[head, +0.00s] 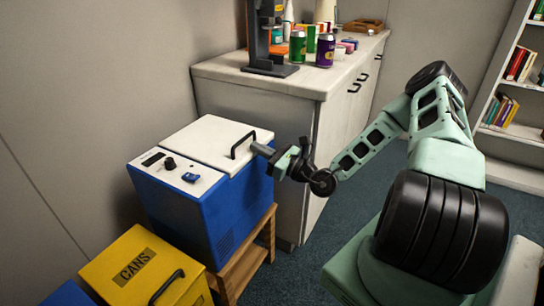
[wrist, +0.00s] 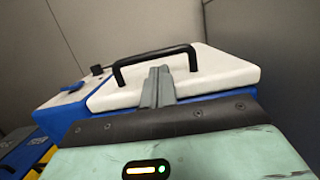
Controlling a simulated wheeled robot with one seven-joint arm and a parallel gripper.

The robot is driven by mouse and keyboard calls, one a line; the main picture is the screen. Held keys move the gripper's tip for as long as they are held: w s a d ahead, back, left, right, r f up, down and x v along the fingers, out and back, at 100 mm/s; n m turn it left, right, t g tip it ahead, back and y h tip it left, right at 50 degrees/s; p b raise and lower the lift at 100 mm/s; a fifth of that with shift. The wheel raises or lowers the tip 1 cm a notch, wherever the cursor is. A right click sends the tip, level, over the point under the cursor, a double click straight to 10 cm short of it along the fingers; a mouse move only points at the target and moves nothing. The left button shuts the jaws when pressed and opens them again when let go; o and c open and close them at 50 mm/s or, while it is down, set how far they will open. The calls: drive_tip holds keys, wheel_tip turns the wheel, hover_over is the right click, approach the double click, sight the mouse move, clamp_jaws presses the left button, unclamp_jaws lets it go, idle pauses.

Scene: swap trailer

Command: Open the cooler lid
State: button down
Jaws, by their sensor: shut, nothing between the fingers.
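The cooler (head: 212,205) is a blue box with a white top, standing on a wooden stand. Its white lid (head: 216,140) lies flat and closed, with a black bar handle (head: 240,143) near its right edge. The lid (wrist: 220,72) and handle (wrist: 152,55) also show in the wrist view. My gripper (head: 256,149) is at the lid's right edge, beside the handle. In the wrist view the grey fingers (wrist: 157,82) are together, with nothing between them, and reach toward the handle bar. I cannot tell whether they touch it.
A yellow bin (head: 137,272) marked CANS stands at the front left. A counter (head: 290,82) with cans and a black stand is behind the cooler. A bookshelf (head: 519,95) is at the far right. Carpet is clear between the counter and shelf.

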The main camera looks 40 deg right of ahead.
drive_tip(key=shift+w+a+r, duration=0.1)
drive_tip(key=shift+w+a, duration=0.15)
drive_tip(key=shift+w, duration=0.3)
drive_tip(key=shift+r, duration=0.1)
drive_tip(key=r+p, duration=0.1)
drive_tip(key=p, duration=0.2)
drive_tip(key=shift+w+r+g, duration=0.1)
drive_tip(key=shift+r+g, duration=0.15)
drive_tip(key=shift+g, duration=0.05)
drive_tip(key=shift+r+p, duration=0.25)
drive_tip(key=shift+p, duration=0.1)
